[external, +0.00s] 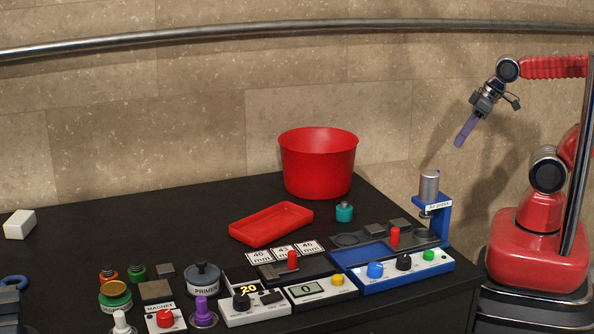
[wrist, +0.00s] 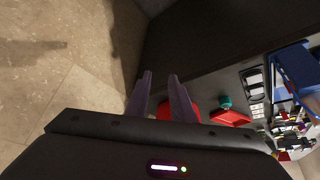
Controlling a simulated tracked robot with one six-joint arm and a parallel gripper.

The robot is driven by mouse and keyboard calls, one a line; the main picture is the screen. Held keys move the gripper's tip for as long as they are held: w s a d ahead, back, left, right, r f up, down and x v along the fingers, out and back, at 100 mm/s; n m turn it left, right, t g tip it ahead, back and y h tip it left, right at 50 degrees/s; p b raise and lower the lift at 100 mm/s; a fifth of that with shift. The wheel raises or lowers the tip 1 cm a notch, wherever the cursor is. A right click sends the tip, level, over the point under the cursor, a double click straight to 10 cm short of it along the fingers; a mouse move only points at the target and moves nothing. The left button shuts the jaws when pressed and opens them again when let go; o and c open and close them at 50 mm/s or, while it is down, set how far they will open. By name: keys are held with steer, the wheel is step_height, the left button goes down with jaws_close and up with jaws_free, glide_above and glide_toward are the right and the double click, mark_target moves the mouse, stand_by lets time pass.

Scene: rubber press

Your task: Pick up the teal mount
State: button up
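The teal mount (external: 344,213) stands upright on the black table, with a small dark stud on top. It sits just right of the red tray and in front of the red bucket. It also shows in the wrist view (wrist: 225,103), small and right of the fingers. My gripper (external: 463,135) is raised in the air at the right, well above the table and far from the mount. Its purple fingers point down to the left. In the wrist view the two fingers (wrist: 162,85) are apart with nothing held between them.
The red bucket (external: 318,170) stands behind the mount, and the red tray (external: 271,223) lies left of it. The blue press station (external: 395,265) with its upright press (external: 429,187) stands to the right. Gauges, jars and knobs crowd the front. A white block (external: 20,224) lies far left.

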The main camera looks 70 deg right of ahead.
steer(key=o, duration=0.9)
